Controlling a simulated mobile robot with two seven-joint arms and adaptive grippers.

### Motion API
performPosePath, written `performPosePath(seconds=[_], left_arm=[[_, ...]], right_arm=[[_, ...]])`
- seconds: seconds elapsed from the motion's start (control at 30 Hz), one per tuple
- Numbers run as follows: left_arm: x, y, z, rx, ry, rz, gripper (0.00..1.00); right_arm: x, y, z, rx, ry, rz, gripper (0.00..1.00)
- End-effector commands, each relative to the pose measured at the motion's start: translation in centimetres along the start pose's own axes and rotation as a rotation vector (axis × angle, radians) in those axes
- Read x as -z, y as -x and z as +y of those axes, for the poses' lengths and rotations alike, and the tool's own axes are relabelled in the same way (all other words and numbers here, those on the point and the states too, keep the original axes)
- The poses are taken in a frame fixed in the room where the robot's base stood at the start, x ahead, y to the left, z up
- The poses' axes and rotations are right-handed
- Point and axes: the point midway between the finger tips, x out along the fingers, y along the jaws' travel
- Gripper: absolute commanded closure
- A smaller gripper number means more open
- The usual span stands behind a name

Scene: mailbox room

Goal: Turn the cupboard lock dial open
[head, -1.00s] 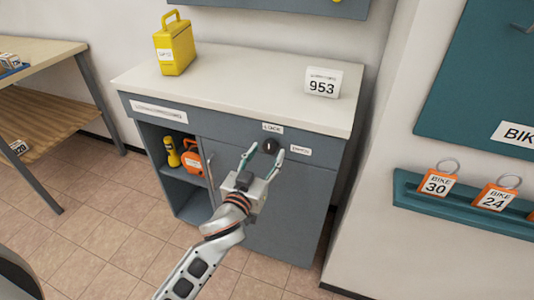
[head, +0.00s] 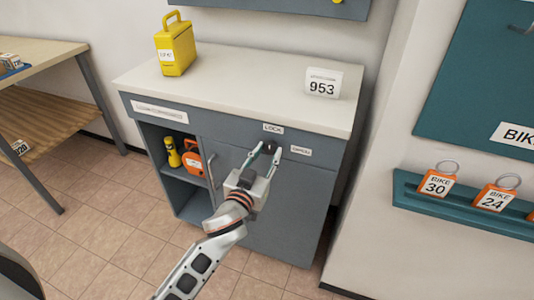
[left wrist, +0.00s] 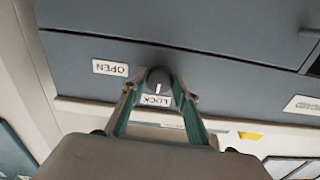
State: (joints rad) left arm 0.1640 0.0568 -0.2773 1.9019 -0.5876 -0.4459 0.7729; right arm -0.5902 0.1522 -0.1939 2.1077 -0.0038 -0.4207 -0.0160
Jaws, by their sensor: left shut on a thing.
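The dark round lock dial (head: 270,146) sits on the front of the grey cupboard (head: 290,205). The LOCK label (head: 273,128) is above it and the OPEN label (head: 301,151) is to its right. My left gripper (head: 265,151) is shut on the dial, one finger on each side. In the left wrist view the dial (left wrist: 158,78) shows a white mark pointing at the LOCK label (left wrist: 155,100). The OPEN label (left wrist: 110,68) lies to the left there. The fingers partly hide the dial in the head view. My right gripper is not in view.
A yellow case (head: 175,46) and a white 953 sign (head: 323,83) stand on the cupboard top. The open left compartment holds a yellow torch (head: 173,151) and an orange case (head: 193,158). A door handle (head: 211,170) is left of my gripper. Bike tags hang at right.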

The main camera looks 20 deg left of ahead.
Motion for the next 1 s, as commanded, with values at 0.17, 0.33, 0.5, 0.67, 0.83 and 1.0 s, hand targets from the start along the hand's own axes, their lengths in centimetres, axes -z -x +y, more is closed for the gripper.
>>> performPosePath(seconds=[0.17, 0.33, 0.5, 0.67, 0.83, 1.0], left_arm=[[0.4, 0.0, 0.0, 0.000, -0.101, 0.003, 0.92], [0.5, -0.1, -0.1, 0.001, -0.246, 0.004, 0.92], [0.5, 0.0, -0.1, 0.001, -0.408, 0.003, 0.92], [0.4, 0.0, -0.1, 0.001, -0.561, 0.003, 0.92], [0.4, -0.1, -0.1, 0.001, -0.724, 0.002, 0.92], [0.4, 0.0, -0.1, 0.000, -0.884, 0.003, 0.92]], right_arm=[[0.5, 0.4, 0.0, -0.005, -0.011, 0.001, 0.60], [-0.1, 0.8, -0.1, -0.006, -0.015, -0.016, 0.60], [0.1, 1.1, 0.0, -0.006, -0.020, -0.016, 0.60], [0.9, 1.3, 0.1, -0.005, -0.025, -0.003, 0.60], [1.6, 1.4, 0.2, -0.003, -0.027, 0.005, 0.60], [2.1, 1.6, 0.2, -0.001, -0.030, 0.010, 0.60]])
